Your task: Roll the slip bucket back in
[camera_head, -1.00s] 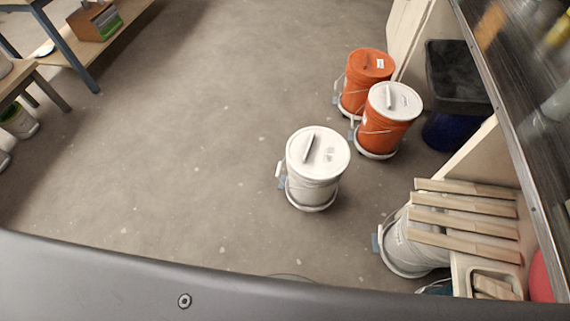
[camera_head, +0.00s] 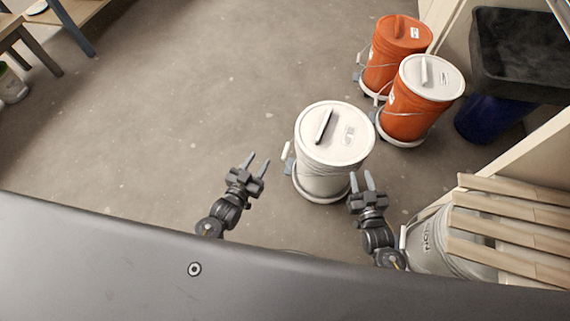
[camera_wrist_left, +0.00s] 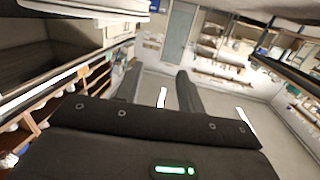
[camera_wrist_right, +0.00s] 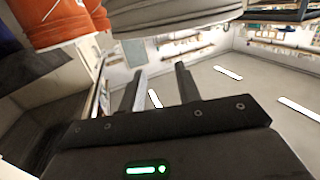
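The white slip bucket (camera_head: 330,150) stands upright on a round wheeled base (camera_head: 312,194) on the floor. Its white lid has a dark-edged handle on top. My left gripper (camera_head: 257,164) is open and empty, to the left of the bucket and apart from it. My right gripper (camera_head: 361,182) is open near the bucket's lower right side; I cannot tell whether it touches. In the right wrist view a pale bucket bottom (camera_wrist_right: 170,16) shows above the open fingers (camera_wrist_right: 157,88). The left wrist view shows open fingers (camera_wrist_left: 157,86) with nothing between them.
Two orange buckets, one with an orange lid (camera_head: 403,32) and one with a white lid (camera_head: 431,78), stand behind to the right. A dark bin (camera_head: 520,50) is beyond them. A grey bucket (camera_head: 432,247) sits under wooden slats (camera_head: 520,212) at right.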

